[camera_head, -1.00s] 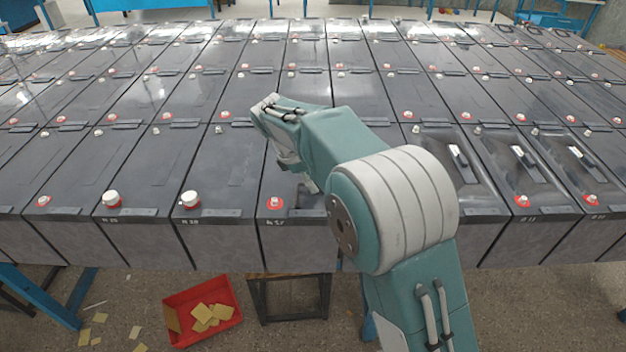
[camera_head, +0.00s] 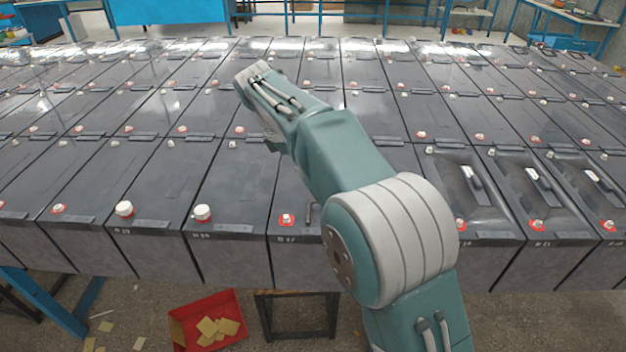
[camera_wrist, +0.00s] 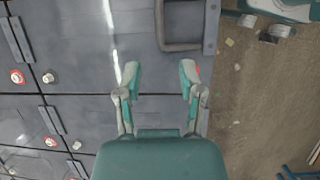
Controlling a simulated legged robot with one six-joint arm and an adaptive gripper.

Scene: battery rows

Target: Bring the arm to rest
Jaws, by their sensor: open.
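My arm reaches up and forward over the battery rows in the head view, bent at the large grey and teal joint. My gripper (camera_wrist: 158,80) shows in the wrist view with its two teal fingers spread apart and nothing between them. It hangs over the dark top of a battery (camera_wrist: 135,55) near the row's front edge. In the head view the gripper is hidden behind my forearm and wrist. A dark handle (camera_wrist: 182,25) stands on a battery ahead of the fingers, apart from them.
Rows of dark batteries (camera_head: 160,180) fill the bench, with red and white caps on top. Several front batteries at right carry black-and-white handles (camera_head: 538,185). A red tray (camera_head: 208,320) with yellowish pieces lies on the floor, beside a dark metal stand (camera_head: 298,315). Blue tables stand behind.

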